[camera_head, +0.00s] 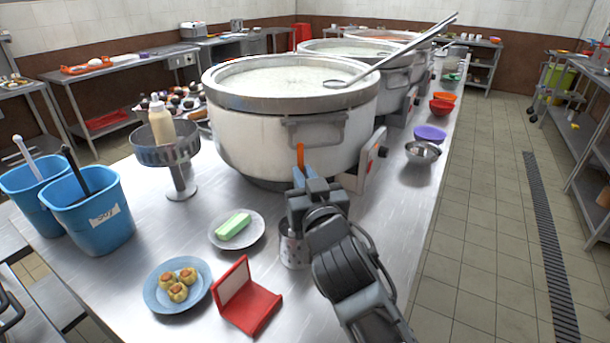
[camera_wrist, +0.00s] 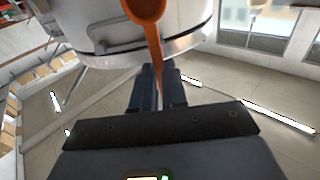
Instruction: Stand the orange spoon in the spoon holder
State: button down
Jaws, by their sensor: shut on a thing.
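My gripper (camera_head: 308,178) is shut on the orange spoon (camera_head: 300,155), of which only a short upright part shows above the fingers in the head view. In the wrist view, the spoon (camera_wrist: 152,35) has its bowl at the top edge and its handle running down between the fingers (camera_wrist: 159,88). The spoon holder (camera_head: 292,250) looks to be a perforated metal cup standing on the counter. It is below my gripper in the picture, and my gripper and wrist hide part of it. The spoon's lower end is hidden in the head view.
A large stockpot (camera_head: 270,135) stands just behind my gripper. Near the holder are a red stand (camera_head: 250,310), a plate with a green block (camera_head: 236,228) and a blue plate of pastries (camera_head: 178,285). Bowls (camera_head: 423,152) line the right counter edge. Blue bins (camera_head: 95,215) stand left.

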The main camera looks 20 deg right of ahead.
jog(key=shift+f, duration=0.35)
jog(key=shift+f, duration=0.15)
notch_tip(320, 180, down, 9)
jog(key=b, duration=0.9)
dwell(0.6)
jog(key=shift+s, duration=0.1)
jog(key=c, duration=1.1)
grip_release()
jog(key=s+a+b, duration=0.1)
jog(key=s, duration=0.6)
jog(key=shift+s+a, duration=0.15)
jog(key=shift+s, duration=0.2)
